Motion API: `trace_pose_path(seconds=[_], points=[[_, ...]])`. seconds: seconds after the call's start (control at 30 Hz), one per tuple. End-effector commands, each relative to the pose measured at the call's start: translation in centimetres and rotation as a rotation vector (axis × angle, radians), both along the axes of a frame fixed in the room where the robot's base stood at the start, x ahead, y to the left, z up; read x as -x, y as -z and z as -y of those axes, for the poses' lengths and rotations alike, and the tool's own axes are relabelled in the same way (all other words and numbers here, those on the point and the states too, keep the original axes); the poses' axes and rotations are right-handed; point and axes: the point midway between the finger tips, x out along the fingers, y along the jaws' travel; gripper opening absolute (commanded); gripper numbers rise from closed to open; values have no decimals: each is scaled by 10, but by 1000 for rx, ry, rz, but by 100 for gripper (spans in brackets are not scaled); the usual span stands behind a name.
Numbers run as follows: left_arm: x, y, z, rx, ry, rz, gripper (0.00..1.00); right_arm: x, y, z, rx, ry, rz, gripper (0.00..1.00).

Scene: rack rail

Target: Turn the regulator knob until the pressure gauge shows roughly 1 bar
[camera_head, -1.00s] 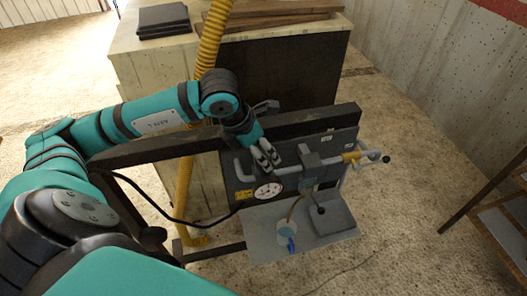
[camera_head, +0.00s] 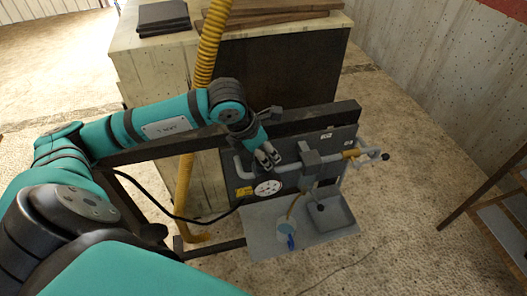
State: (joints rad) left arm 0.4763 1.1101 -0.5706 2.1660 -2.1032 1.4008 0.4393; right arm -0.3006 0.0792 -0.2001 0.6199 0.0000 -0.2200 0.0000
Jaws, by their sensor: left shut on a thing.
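The pressure gauge (camera_head: 268,187) is a round white dial on the dark panel, below the grey pipe. Its needle is too small to read. My left gripper (camera_head: 268,160) comes down from the upper left, just above the gauge at the pipe. Its fingers are shut on the regulator knob, which they and the wrist almost wholly hide. My right gripper is not in view.
The grey pipe (camera_head: 290,174) runs right past a grey block (camera_head: 311,160) to a brass fitting (camera_head: 351,153). Below are a small cup (camera_head: 286,230) and a grey basin (camera_head: 334,218). A dark rail (camera_head: 330,113) and yellow hose (camera_head: 208,55) stand behind.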

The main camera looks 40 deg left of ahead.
Motion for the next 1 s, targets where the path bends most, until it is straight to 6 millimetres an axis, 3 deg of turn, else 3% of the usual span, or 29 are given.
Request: trace_pose_path(seconds=[0.37,0.7,1.0], points=[[-1,3,-1,-1,86,3,11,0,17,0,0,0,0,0],[-1,3,-1,-1,317,4,11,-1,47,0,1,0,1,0],[-1,1,-1,-1,471,3,11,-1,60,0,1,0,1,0]])
